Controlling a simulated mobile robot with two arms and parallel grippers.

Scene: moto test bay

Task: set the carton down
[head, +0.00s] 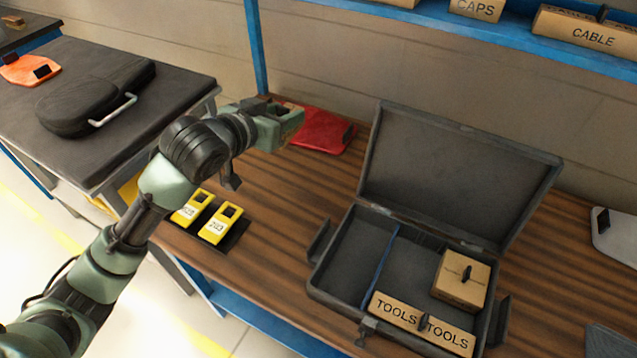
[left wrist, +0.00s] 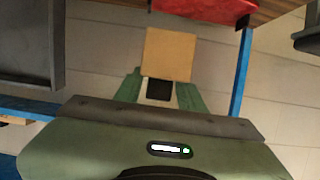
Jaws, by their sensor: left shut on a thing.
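My left gripper (head: 288,122) is shut on a small tan carton (left wrist: 168,52), whose plain square face shows beyond the fingers in the left wrist view. In the head view the gripper hides nearly all of the carton. The gripper is over the back left part of the wooden workbench (head: 272,215), beside a red clipboard-like item (head: 322,131). I cannot tell how high the carton is above the bench. My right gripper is not in view.
An open grey case (head: 340,275) holds a tan box (head: 461,278) and boxes marked TOOLS (head: 420,320); its left compartment looks empty. Yellow tags (head: 219,224) lie on a dark mat. Bare wood lies between mat and case. A shelf (head: 500,28) hangs behind.

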